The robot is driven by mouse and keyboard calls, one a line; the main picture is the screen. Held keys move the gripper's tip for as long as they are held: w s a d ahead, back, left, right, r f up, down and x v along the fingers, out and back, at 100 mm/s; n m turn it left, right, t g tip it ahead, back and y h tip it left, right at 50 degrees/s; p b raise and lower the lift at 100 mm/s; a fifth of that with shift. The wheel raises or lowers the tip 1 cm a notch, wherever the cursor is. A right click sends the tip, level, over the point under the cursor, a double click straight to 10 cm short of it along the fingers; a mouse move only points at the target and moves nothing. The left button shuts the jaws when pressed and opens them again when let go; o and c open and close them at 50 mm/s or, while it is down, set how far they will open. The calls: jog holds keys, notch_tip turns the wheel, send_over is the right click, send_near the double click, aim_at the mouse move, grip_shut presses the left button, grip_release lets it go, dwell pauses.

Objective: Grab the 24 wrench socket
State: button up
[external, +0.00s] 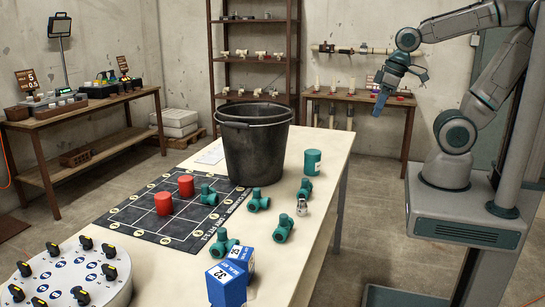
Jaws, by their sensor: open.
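My gripper (398,82) is at the upper right, raised in the air near the back table, away from the front table. It is open, and I see nothing between its fingers. I cannot pick out a socket marked 24. A small shiny metal piece (302,207) stands on the front table among teal pipe fittings; it is too small to tell whether it is a socket. Rows of small items (55,98) sit on the left bench, too small to read.
The front table (325,160) holds a black bucket (255,150), a dark grid mat (135,217) with red cylinders (163,204), blue numbered boxes (226,285) and a white round board (75,262) with black knobs. A wooden shelf (254,52) stands behind. Floor between the tables is clear.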

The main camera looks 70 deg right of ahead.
jog(key=m+g+b, duration=0.3)
jog(key=m+b, duration=0.4)
jog(key=b, duration=0.3)
send_over(303, 201)
notch_tip(303, 201, down, 15)
notch_tip(303, 201, down, 14)
jog(key=shift+p, duration=0.4)
jog(key=c, duration=1.1)
